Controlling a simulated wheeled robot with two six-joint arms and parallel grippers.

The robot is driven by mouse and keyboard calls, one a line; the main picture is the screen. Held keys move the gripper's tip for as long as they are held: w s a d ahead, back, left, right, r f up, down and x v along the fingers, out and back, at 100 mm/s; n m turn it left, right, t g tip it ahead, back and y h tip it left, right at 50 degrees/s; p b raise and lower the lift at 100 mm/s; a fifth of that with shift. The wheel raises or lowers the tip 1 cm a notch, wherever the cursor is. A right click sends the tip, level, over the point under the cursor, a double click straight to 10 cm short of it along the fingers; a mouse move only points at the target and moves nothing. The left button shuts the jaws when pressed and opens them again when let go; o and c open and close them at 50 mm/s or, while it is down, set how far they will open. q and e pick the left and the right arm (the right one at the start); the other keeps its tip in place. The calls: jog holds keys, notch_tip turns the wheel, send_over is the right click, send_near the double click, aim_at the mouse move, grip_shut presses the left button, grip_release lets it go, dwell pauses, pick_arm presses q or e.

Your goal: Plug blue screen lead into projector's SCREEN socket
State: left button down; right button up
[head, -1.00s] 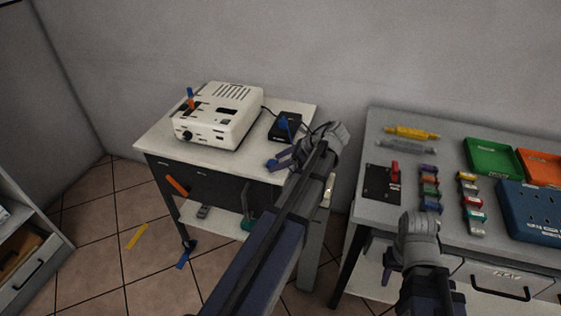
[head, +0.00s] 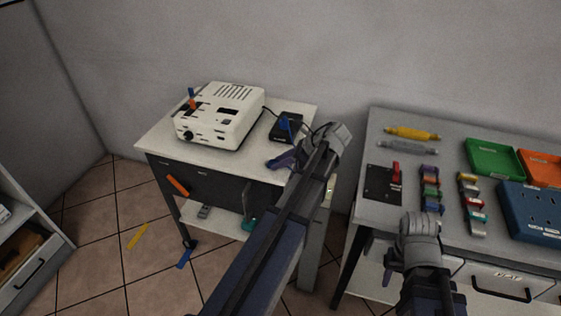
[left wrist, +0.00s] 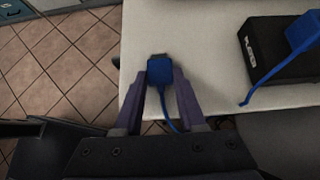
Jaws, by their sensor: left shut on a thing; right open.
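The white projector (head: 220,118) stands on the small side table (head: 160,138) in the head view. Its SCREEN socket cannot be made out. My left gripper (head: 274,163) is at the table's front right edge, right of and nearer than the projector. In the left wrist view, its fingers (left wrist: 160,82) are shut on a blue plug (left wrist: 160,70), with a blue cable running back beneath the gripper. The plug is at the table's edge.
A black PLAYER box (left wrist: 285,50) with another blue plug (left wrist: 303,32) stands right of the projector. The workbench (head: 370,215) holds trays and coloured parts. An orange piece (head: 178,186) hangs at the table front.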

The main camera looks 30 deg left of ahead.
pick_arm(q)
notch_tip(320, 180, up, 7)
jog(key=p, duration=0.7)
jog(key=c, duration=1.1)
grip_release()
grip_shut()
notch_tip(320, 180, up, 8)
jog(key=p, duration=0.7)
jog(key=shift+f, duration=0.25)
